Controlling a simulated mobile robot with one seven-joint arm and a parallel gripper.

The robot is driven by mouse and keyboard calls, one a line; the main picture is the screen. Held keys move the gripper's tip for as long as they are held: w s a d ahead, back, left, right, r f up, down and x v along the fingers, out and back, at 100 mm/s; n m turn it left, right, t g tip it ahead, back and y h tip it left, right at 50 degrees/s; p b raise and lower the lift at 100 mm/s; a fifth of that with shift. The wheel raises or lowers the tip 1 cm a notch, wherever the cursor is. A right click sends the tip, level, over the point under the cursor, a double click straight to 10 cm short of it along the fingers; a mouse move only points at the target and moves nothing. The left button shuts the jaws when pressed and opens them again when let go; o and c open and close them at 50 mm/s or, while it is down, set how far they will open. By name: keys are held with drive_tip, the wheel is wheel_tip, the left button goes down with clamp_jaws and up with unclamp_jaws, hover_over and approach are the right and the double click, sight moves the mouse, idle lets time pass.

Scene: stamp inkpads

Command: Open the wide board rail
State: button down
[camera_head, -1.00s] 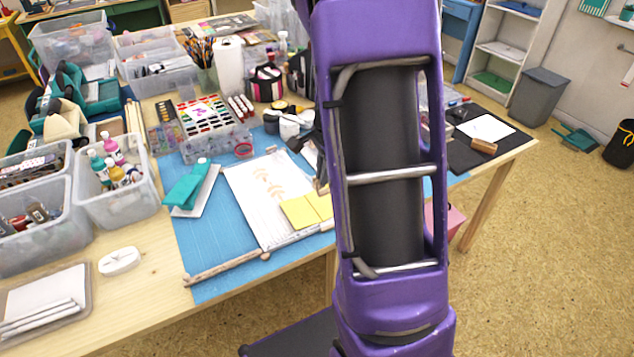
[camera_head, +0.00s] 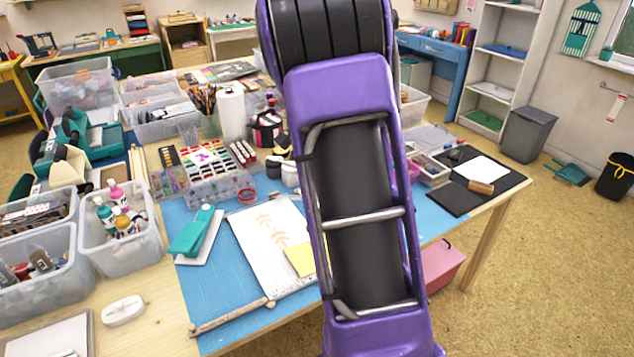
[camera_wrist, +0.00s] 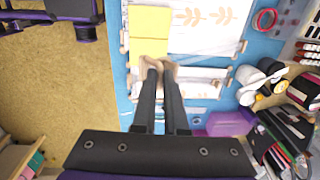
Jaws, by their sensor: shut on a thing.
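A pale board (camera_head: 262,243) with an orange leaf print and a yellow sheet (camera_head: 299,260) lies on the blue mat. It also shows in the wrist view (camera_wrist: 205,40). A wooden rail (camera_head: 230,318) sticks out left from its near left corner. In the wrist view, my gripper (camera_wrist: 160,65) is shut on a small light-brown wooden piece at the board edge beside the yellow sheet. This piece seems to belong to a rail there; the fingers hide part of it. A pale, framed strip (camera_wrist: 200,85) lies just beyond that edge. My arm hides my gripper in the head view.
Clear bins (camera_head: 120,240) fill the left side. A black mat (camera_head: 455,198) lies at the right table end.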

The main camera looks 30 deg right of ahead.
drive_tip(key=shift+w+a+f, duration=0.15)
drive_tip(key=shift+w+a, duration=0.05)
drive_tip(key=shift+a, duration=0.1)
drive_tip(key=c, duration=1)
unclamp_jaws()
drive_tip(key=shift+w+f, duration=0.1)
drive_tip(key=shift+w, duration=0.05)
drive_tip(key=shift+o, duration=0.2)
drive_tip(key=shift+s+d, duration=0.1)
drive_tip(key=shift+s, duration=0.1)
drive_tip(key=shift+r, duration=0.2)
wheel_tip(320, 180, up, 17)
drive_tip(key=s, duration=0.1)
drive_tip(key=shift+s, duration=0.25)
drive_tip(key=shift+d+r, duration=0.1)
drive_tip(key=shift+d, duration=0.05)
